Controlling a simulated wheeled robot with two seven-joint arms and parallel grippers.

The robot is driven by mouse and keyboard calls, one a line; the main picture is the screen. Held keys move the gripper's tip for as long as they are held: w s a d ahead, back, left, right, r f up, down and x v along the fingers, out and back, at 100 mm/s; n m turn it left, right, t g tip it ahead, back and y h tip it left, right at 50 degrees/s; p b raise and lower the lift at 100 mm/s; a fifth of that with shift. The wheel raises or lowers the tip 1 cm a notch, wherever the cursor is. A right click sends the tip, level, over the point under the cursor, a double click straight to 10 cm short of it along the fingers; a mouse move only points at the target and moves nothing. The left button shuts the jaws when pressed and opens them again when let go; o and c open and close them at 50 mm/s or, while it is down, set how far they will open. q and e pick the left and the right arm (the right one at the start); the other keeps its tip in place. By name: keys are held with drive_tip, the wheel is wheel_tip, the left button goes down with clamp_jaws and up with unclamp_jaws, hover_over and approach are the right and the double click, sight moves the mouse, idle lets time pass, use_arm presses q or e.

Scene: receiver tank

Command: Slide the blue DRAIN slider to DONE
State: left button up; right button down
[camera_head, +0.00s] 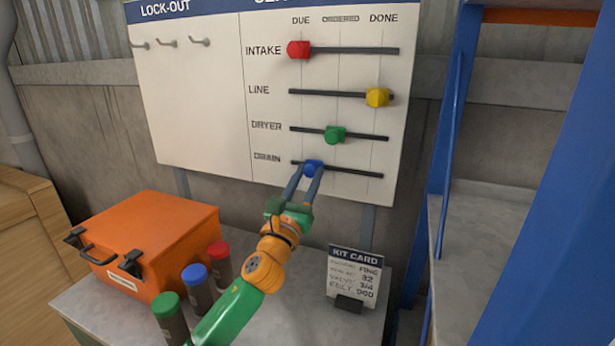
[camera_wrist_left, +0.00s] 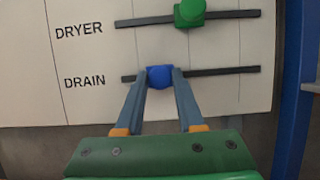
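The blue DRAIN slider (camera_head: 313,167) sits on the lowest rail (camera_head: 350,174) of the white board, near its left end, between the DUE and ORDERED columns and closer to DUE. My left gripper (camera_head: 312,172) reaches up to it with one finger on each side. In the left wrist view the blue slider (camera_wrist_left: 159,77) lies between the fingertips (camera_wrist_left: 159,74), which appear to touch its sides. The DONE heading (camera_head: 384,19) is at the board's upper right. My right gripper is in neither view.
Above are the green DRYER slider (camera_head: 335,135), yellow LINE slider (camera_head: 377,97) and red INTAKE slider (camera_head: 298,49) on their rails. An orange case (camera_head: 150,245), capped cylinders and a kit card (camera_head: 354,275) stand on the table below. A blue post (camera_head: 452,120) rises right of the board.

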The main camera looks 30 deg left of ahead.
use_arm(q)
clamp_jaws()
idle(1.1)
